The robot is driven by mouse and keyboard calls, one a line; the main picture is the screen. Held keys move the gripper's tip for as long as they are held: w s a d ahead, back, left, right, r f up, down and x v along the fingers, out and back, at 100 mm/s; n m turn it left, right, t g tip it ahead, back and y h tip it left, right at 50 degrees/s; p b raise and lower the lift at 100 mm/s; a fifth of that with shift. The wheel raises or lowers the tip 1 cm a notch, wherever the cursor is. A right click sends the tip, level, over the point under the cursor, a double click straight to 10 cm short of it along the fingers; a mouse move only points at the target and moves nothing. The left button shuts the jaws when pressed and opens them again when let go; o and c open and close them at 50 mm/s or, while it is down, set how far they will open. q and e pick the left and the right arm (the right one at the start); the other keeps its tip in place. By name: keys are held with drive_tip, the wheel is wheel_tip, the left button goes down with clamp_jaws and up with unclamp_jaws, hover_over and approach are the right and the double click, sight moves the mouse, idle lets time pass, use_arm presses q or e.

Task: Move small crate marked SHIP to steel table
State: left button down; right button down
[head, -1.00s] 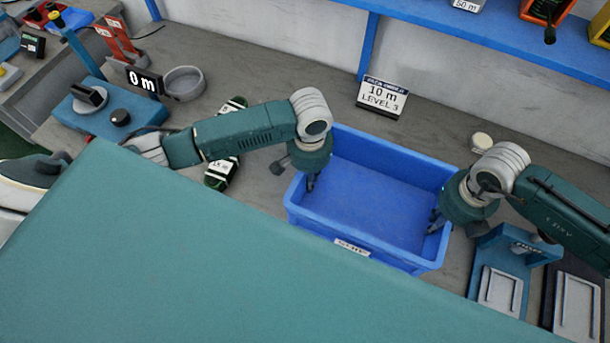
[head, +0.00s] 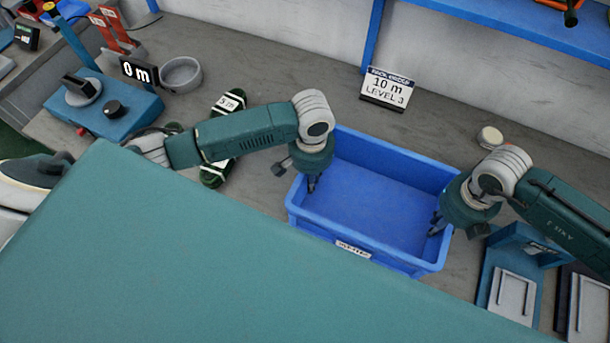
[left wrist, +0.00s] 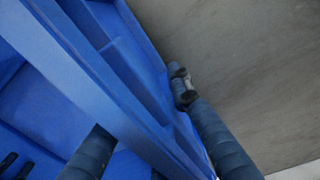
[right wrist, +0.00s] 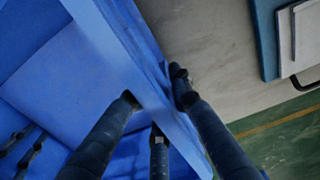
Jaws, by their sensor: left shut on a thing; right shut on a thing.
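The small blue crate (head: 390,190) is in the middle of the head view, upright and empty. A white label (head: 353,249) is on its near wall, too small to read surely. My left gripper (head: 312,184) is shut on the crate's left wall; in the left wrist view the crate wall (left wrist: 100,85) runs between its fingers. My right gripper (head: 437,222) is shut on the right wall; in the right wrist view that wall (right wrist: 125,65) is between its fingers. I cannot tell whether the crate's underside touches the bench. The steel table is not recognisable in these views.
A green-and-white coil (head: 222,140) lies left, near my left arm. A round dish (head: 181,75) and a blue device (head: 105,105) are further left. A blue fixture (head: 513,270) stands right, close to the crate.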

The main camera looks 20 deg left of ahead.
use_arm(q)
drive_tip(key=c, duration=1.6)
unclamp_jaws()
use_arm(e)
drive_tip(key=c, duration=1.6)
unclamp_jaws()
use_arm(q)
wheel_tip(320, 180, up, 12)
drive_tip(key=shift+d+f, duration=0.1)
drive_tip(key=shift+f, duration=0.15)
drive_tip(key=shift+r, duration=0.2)
use_arm(e)
wheel_tip(320, 180, up, 12)
drive_tip(key=shift+f, duration=0.1)
